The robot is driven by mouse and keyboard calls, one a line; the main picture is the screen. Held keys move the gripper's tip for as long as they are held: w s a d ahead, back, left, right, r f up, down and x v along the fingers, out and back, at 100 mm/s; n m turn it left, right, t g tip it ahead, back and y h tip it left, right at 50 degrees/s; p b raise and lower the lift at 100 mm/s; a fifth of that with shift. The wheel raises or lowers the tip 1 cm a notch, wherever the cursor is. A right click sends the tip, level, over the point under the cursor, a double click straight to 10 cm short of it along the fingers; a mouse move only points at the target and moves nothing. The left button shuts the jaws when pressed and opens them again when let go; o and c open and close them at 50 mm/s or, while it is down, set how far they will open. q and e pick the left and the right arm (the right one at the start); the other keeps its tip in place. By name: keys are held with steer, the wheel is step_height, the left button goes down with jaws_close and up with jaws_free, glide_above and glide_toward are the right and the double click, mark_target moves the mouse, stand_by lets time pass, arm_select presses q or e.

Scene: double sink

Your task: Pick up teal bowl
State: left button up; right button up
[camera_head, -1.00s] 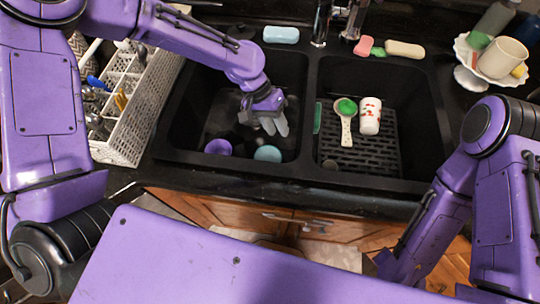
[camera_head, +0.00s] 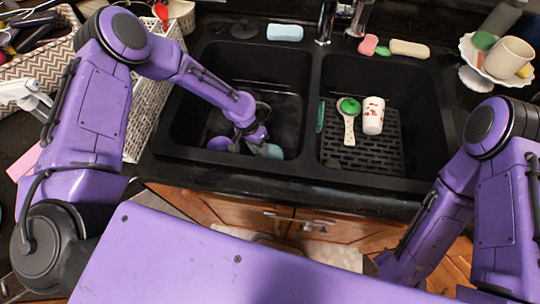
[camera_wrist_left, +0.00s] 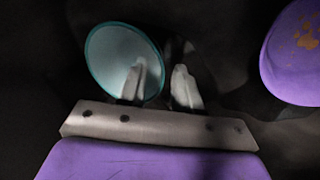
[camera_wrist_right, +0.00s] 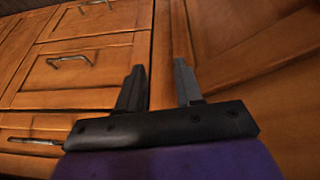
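The teal bowl (camera_head: 274,152) is in the left sink basin near its front wall, partly hidden by my left gripper (camera_head: 254,148). In the left wrist view the bowl (camera_wrist_left: 105,60) looks tilted, its pale inside facing the camera. My left gripper (camera_wrist_left: 160,85) is open there, with a clear gap between its fingers. One finger overlaps the bowl's inside and the other is past its right rim; I cannot tell whether either touches. My right gripper (camera_wrist_right: 160,82) is open and empty in front of wooden cabinet doors.
A purple bowl (camera_wrist_left: 293,50) lies close by in the same basin. The right basin holds a green-and-white spoon rest (camera_head: 348,120) and a white cup (camera_head: 373,115) on a black rack. The divider (camera_head: 312,110) separates the basins. A white basket (camera_head: 140,120) stands left of the sink.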

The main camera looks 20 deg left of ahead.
arm_select(q)
jaws_close()
steer(key=shift+r, duration=0.15)
